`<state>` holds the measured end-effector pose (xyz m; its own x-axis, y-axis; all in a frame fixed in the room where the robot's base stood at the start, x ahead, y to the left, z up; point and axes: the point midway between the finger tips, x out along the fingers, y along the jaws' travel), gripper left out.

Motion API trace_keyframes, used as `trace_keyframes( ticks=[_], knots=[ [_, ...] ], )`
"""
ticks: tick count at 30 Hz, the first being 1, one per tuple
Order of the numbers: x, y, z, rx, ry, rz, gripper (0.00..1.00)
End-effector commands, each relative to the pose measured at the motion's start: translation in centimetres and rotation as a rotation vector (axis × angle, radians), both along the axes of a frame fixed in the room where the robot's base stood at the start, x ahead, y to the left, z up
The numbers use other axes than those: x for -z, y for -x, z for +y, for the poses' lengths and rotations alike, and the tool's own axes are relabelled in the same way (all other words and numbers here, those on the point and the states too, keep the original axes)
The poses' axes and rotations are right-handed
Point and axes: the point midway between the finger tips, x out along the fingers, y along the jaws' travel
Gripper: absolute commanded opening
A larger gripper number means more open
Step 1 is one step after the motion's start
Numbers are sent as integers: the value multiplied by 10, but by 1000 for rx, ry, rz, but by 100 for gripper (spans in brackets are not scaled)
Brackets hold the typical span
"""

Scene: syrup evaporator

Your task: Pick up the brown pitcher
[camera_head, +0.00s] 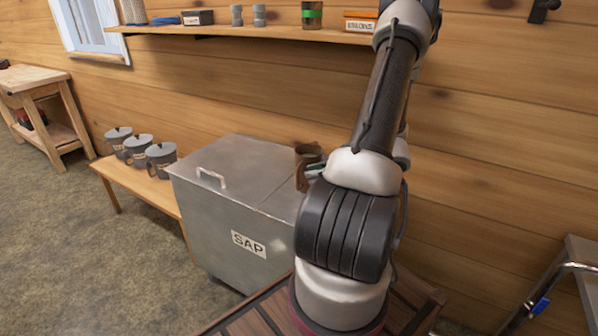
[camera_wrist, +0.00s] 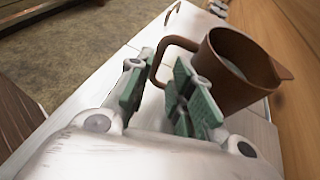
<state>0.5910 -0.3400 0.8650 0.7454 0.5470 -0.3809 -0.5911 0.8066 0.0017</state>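The brown pitcher (camera_wrist: 238,75) stands upright on the lid of the metal sap tank, its spout to the right in the wrist view. Its looped handle (camera_wrist: 157,56) points toward my gripper. In the head view the pitcher (camera_head: 308,153) shows at the tank's back right, partly hidden by my arm. My gripper (camera_wrist: 160,88) is open, its green-padded fingers apart. The handle's lower part appears in the gap between them; I cannot tell whether a pad touches it. The right finger covers part of the handle and of the pitcher's side.
The sap tank (camera_head: 225,190) stands against the wooden wall. A low bench (camera_head: 148,187) with several grey lidded pots is to its left. A wall shelf (camera_head: 230,30) holding small containers runs above. A metal-framed object (camera_head: 585,262) stands at the right edge. Floor at left is open.

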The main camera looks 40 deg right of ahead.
Motion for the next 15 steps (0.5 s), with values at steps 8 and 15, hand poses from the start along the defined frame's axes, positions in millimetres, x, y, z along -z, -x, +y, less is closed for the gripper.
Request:
trace_keyframes(
  ticks=[8, 15],
  knots=[
    [15, -28, 25, -6, -1, 2, 22],
    [24, -47, 39, -4, 1, 1, 22]
  ],
)
